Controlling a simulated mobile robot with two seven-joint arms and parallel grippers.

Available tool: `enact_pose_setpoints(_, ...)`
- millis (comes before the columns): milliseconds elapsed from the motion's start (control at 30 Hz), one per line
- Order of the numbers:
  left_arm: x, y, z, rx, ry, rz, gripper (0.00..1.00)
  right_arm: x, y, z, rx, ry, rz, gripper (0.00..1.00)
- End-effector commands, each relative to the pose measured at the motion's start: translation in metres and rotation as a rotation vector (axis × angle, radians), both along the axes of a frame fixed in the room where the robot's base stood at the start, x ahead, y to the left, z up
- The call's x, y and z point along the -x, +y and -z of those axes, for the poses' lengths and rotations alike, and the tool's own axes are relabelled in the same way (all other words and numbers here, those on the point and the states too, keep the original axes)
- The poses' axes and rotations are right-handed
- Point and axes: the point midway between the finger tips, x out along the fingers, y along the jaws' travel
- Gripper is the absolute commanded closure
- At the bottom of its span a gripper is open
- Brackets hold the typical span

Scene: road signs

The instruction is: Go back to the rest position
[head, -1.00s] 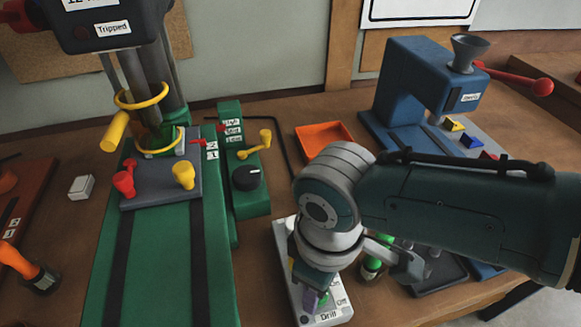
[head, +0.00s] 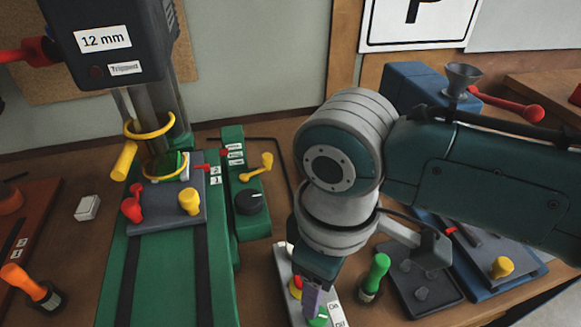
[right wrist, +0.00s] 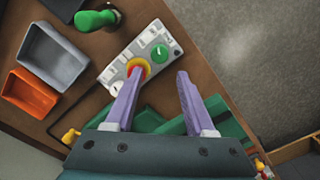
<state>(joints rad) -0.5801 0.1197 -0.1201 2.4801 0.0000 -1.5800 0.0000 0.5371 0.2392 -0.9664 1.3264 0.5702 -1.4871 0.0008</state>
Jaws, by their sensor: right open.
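My right gripper (right wrist: 156,100) is open and empty in the right wrist view, its two purple fingers apart. It is above a white control box (right wrist: 140,58) with a green knob (right wrist: 160,52) and a red button in a yellow ring (right wrist: 138,68); the left finger covers part of that button's area. In the head view my right arm comes in from the right, and the gripper (head: 313,303) is partly seen over the same box (head: 284,262). I cannot tell whether it touches the box. My left gripper is not in view.
A green drill press with a grey vise plate (head: 165,215) stands left of the arm. A green-handled tool (head: 375,275) and a dark grey tray (head: 420,285) are right of the box. A blue press (head: 410,80) is partly hidden behind my arm. Orange (right wrist: 30,92) and grey bins lie nearby.

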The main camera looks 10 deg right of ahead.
Motion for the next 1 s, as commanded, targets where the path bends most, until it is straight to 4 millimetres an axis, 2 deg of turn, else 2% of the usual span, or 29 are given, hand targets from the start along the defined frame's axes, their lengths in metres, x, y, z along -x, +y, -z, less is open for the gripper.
enact_pose_setpoints(167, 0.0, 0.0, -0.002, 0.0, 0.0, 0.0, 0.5, 0.0, 0.0, -0.011, -0.001, -0.001, 0.001, 0.46)
enact_pose_setpoints(633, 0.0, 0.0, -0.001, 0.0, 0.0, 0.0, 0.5, 0.002, 0.002, -0.011, -0.007, 0.0, 0.0, 0.46)
enact_pose_setpoints(767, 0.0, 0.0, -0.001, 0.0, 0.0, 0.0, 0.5, 0.02, 0.019, -0.011, -0.075, -0.004, 0.007, 0.46)
enact_pose_setpoints(900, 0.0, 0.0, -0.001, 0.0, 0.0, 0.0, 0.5, 0.05, 0.039, -0.021, -0.207, -0.043, 0.083, 0.46)
enact_pose_setpoints(1000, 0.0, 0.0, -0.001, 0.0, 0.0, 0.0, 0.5, 0.066, 0.032, -0.034, -0.268, -0.095, 0.195, 0.46)
